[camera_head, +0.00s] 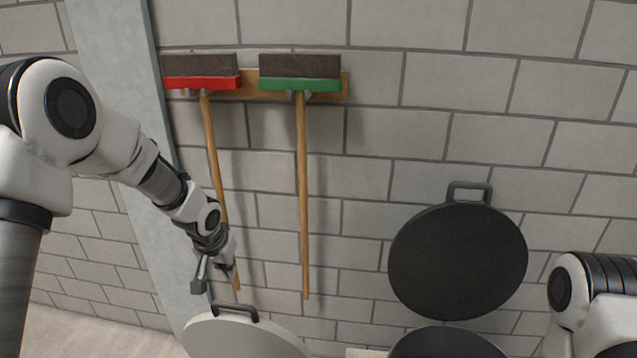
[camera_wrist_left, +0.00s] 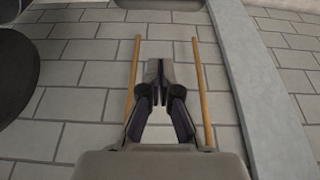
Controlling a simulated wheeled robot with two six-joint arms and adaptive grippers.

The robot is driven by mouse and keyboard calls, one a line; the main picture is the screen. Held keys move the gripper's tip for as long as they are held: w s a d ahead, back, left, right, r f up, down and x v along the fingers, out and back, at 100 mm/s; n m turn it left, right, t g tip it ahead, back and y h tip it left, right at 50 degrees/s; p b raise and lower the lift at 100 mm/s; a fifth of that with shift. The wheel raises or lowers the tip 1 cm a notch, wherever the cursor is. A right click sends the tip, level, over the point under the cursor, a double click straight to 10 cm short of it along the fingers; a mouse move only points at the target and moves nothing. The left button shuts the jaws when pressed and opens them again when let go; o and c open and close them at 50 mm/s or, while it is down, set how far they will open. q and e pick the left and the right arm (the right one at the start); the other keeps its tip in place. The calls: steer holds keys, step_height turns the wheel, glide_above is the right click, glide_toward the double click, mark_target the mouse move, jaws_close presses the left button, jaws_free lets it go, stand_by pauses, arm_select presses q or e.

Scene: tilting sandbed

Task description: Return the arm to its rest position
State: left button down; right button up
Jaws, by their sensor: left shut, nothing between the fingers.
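My left arm (camera_head: 150,170) comes in from the left and reaches down and forward toward the wall. Its gripper (camera_head: 216,276) hangs just above the dark handle of a light round disc (camera_head: 240,338), apparently clear of it. In the left wrist view the gripper's (camera_wrist_left: 160,88) fingers come together with nothing between them. Two wooden broom handles, one on the left (camera_wrist_left: 133,75) and one on the right (camera_wrist_left: 202,90), show beyond the fingers. Part of my right arm (camera_head: 590,305) shows at the lower right; its gripper is out of view.
A red-banded broom (camera_head: 201,84) and a green-banded broom (camera_head: 300,85) hang on the grey block wall (camera_head: 440,130). A black disc with a handle (camera_head: 458,262) is against the wall; another black disc (camera_head: 446,344) is below it. A pale pillar (camera_head: 118,60) stands behind my left arm.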

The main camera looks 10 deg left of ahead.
arm_select(q)
steer(key=s+d+f+g+h, duration=0.1)
steer(key=s+d+f, duration=0.2)
steer(key=s+f, duration=0.65)
steer(key=s+d+f+g, duration=0.2)
steer(key=s+d+f, duration=0.2)
steer(key=s+f, duration=0.75)
steer(key=s, duration=0.6)
steer(key=s+f, duration=0.3)
steer(key=s, duration=0.5)
steer(key=shift+g+y, duration=0.4)
steer(key=shift+w, duration=0.1)
